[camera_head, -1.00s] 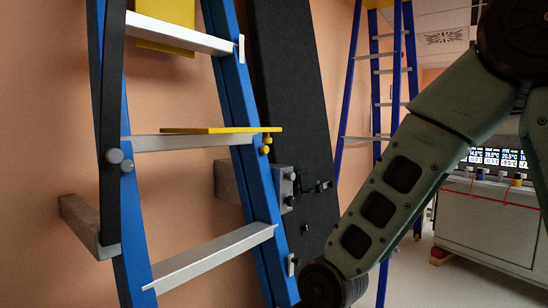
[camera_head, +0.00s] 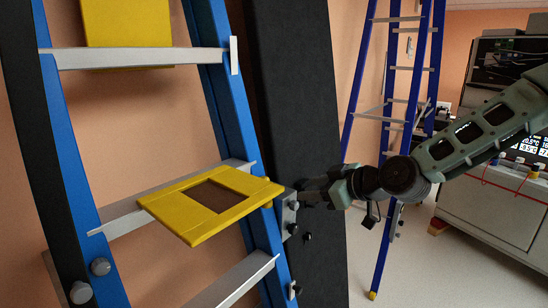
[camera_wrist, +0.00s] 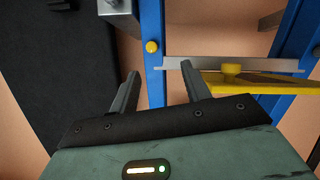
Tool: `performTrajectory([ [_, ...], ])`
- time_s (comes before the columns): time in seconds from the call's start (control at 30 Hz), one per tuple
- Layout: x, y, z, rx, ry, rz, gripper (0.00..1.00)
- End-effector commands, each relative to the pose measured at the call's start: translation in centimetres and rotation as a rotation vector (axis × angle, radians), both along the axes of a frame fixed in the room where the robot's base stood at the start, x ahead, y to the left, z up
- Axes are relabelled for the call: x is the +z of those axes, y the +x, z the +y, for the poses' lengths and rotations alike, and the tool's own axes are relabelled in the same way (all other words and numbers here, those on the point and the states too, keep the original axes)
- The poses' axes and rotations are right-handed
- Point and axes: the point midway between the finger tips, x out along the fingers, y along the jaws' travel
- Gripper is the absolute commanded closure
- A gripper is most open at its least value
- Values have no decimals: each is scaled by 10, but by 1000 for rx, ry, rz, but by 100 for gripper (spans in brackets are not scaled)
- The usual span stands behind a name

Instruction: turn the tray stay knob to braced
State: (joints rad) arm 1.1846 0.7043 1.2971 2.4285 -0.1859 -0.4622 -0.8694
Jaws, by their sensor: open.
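The yellow tray (camera_head: 178,221), a frame with a dark square opening, sits on a rung of the blue ladder (camera_head: 232,120). It shows edge-on in the wrist view (camera_wrist: 262,89). A round yellow knob (camera_wrist: 152,47) is on the blue rail in the wrist view. A second yellow knob (camera_wrist: 231,68) is against the tray's edge by the rung.
A grey metal bracket (camera_head: 287,214) with black knobs is on the right rail, just below my gripper. A tall black panel (camera_head: 295,95) stands behind. Another blue ladder (camera_head: 380,150) and a white cabinet (camera_head: 492,205) are to the right. Open floor lies between.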

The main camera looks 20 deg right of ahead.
Motion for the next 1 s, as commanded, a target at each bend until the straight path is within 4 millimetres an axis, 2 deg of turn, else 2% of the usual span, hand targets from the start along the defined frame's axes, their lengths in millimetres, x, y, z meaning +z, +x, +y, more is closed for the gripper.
performTrajectory([
  [0.03, 13, 2, -6, -12, 6, -17, 53],
  [0.2, 18, 8, -9, -20, 9, -40, 53],
  [0.47, 6, 31, 6, -19, 9, -37, 53],
  [1.0, -29, 113, 50, -21, 12, -35, 53],
])
